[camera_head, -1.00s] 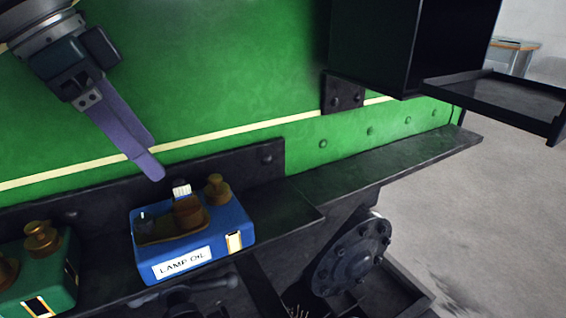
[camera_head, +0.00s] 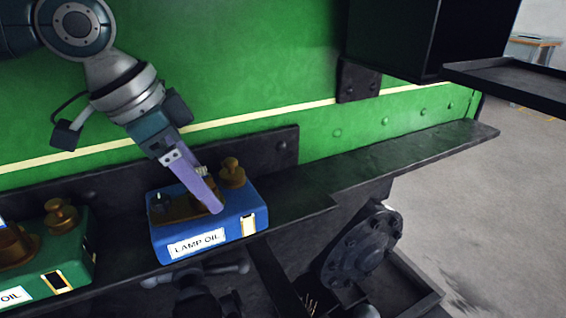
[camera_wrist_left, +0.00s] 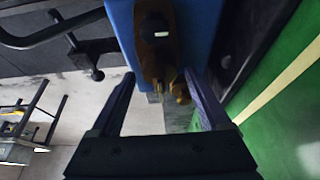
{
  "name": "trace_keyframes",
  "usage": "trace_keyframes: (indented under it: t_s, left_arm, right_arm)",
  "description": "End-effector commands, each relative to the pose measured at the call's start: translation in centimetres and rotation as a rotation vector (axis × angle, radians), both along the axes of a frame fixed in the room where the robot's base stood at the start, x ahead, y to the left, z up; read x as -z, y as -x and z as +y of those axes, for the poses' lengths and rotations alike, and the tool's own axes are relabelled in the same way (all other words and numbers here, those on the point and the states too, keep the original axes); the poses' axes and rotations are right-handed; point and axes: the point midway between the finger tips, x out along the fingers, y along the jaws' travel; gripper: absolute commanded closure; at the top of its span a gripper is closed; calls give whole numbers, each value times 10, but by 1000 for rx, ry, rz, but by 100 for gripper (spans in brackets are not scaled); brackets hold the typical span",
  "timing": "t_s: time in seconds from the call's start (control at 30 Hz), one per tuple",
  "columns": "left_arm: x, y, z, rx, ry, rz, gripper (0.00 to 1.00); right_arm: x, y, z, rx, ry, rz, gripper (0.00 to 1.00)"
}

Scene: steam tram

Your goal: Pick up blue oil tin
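The blue oil tin (camera_head: 235,222), labelled LAMP OIL, stands on a dark ledge (camera_head: 405,153) beside the green tram side. It has a brass top with a brass cap (camera_head: 232,172). My left gripper (camera_head: 212,206) is over the tin's top, its finger covering part of the brass fittings. In the left wrist view, the fingers of the left gripper (camera_wrist_left: 160,82) are apart, with brass fittings (camera_wrist_left: 178,88) showing between them and the blue tin (camera_wrist_left: 197,30) beyond. Whether the fingers touch the tin is not clear. My right gripper is not in view.
A green oil tin (camera_head: 72,262) stands on the ledge to the left of the blue one. A dark box (camera_head: 395,40) and a tray (camera_head: 515,82) jut out at upper right. A round bolted flange (camera_head: 362,247) sits below the ledge. Grey floor lies open at right.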

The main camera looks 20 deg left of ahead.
Motion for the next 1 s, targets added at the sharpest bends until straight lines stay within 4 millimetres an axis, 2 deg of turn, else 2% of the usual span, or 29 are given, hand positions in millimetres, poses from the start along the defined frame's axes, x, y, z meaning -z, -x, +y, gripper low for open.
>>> trace_keyframes:
  t_s: [0.07,0.67,1.0]
  left_arm:
    - [0,0,0,0,0,0,31]
    - [0,0,0,0,0,0,98]
    - [0,0,0,0,0,0,100]
  right_arm:
    - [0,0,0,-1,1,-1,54]
    - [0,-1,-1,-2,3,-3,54]
    - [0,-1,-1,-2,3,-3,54]
